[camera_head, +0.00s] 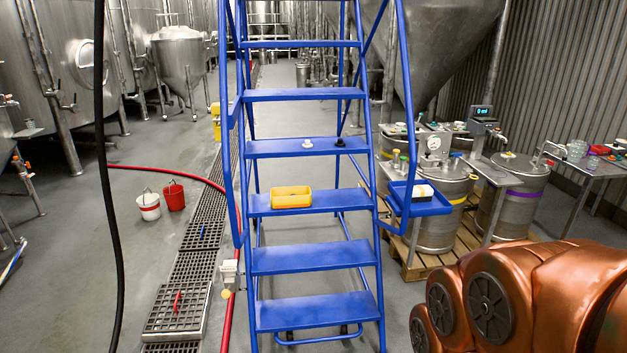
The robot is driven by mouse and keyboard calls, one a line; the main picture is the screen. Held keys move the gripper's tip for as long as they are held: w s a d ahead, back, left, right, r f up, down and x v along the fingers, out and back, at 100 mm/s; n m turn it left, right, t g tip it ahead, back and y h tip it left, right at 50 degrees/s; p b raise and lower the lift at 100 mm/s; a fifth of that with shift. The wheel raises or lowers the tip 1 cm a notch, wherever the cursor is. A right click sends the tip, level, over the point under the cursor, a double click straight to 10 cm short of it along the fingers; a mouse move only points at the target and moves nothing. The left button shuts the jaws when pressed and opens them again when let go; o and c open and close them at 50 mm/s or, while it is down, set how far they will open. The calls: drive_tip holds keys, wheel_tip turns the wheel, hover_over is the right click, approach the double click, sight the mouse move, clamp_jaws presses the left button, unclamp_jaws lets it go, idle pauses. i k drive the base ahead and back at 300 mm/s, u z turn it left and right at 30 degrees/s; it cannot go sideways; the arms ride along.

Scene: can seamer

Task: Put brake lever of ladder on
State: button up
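The blue rolling ladder (310,258) stands upright in the middle of the view, its steps facing me. A blue bar-shaped loop (318,340) sits low at its front, under the bottom step, and looks like the brake lever. I cannot tell whether it is pressed down or up. Small dark casters show just behind it. My copper-coloured arm shows at the lower right, right of the ladder and apart from it. My gripper is out of view.
A yellow bin (291,197) sits on a middle step. A blue side tray (420,207) sticks out right. A red hose (228,310) and drain grates (182,295) run along the left. Steel kegs (512,200) stand on a pallet at right. Open floor lies left.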

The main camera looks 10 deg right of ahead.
sight(226, 293)
drive_tip(key=k, duration=0.65)
drive_tip(key=u, duration=0.5)
drive_tip(key=i, duration=0.6)
drive_tip(key=u, duration=0.45)
drive_tip(key=i, duration=0.9)
drive_tip(key=z, duration=0.3)
